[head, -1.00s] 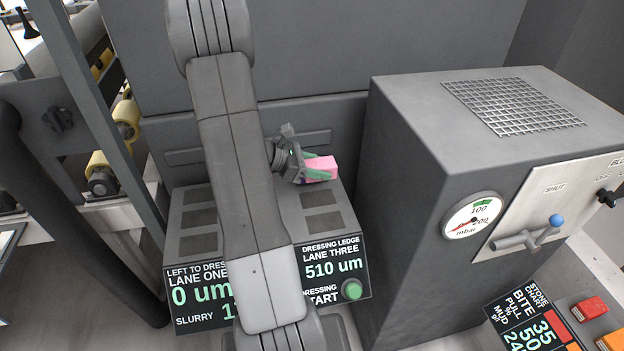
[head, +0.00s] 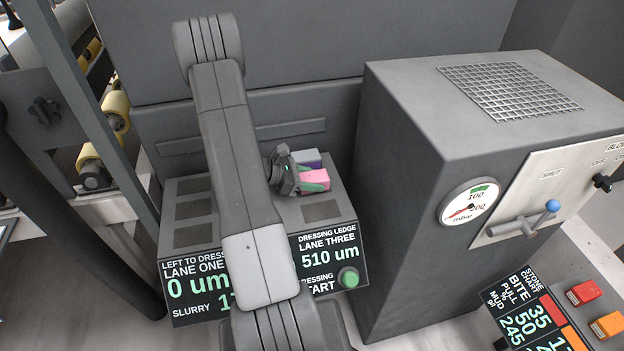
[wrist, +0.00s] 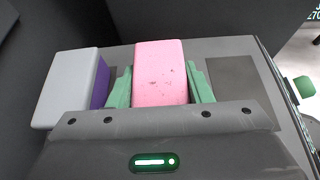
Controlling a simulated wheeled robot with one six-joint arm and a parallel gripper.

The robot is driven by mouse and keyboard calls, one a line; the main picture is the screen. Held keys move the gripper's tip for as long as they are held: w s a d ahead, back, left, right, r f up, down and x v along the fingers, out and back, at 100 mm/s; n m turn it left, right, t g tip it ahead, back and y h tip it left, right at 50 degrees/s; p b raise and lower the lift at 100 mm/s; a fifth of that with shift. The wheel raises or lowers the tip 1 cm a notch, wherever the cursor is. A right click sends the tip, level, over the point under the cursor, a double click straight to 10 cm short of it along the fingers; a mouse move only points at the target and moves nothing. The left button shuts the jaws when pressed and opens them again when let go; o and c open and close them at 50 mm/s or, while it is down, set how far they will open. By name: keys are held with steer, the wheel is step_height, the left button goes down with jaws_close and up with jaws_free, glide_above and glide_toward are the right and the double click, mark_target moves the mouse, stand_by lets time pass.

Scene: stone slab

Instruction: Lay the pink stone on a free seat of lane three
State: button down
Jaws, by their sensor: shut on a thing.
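The pink stone (head: 316,178) is between the green fingers of my gripper (head: 313,181), which is shut on it. It is over the middle seat of the lane three column on the dressing ledge (head: 345,212); I cannot tell whether it touches the ledge. In the wrist view the pink stone (wrist: 160,72) lies level between the fingers. A grey and purple stone (wrist: 75,85) is beside it on the left, on the back seat; it also shows in the head view (head: 307,158). The front seat (head: 321,210) is a bare dark square, right of the pink stone in the wrist view (wrist: 232,78).
The lane one seats (head: 193,212) at the left are bare. My arm hides the middle of the ledge. A display panel with a green button (head: 348,278) fronts the ledge. A tall grey cabinet (head: 415,190) with a gauge stands close on the right.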

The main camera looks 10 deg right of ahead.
steer(key=shift+f, duration=0.1)
steer(key=c, duration=0.7)
jaws_free()
steer(key=shift+r, duration=0.25)
steer(key=v, duration=1.2)
steer(key=shift+d+f, duration=0.15)
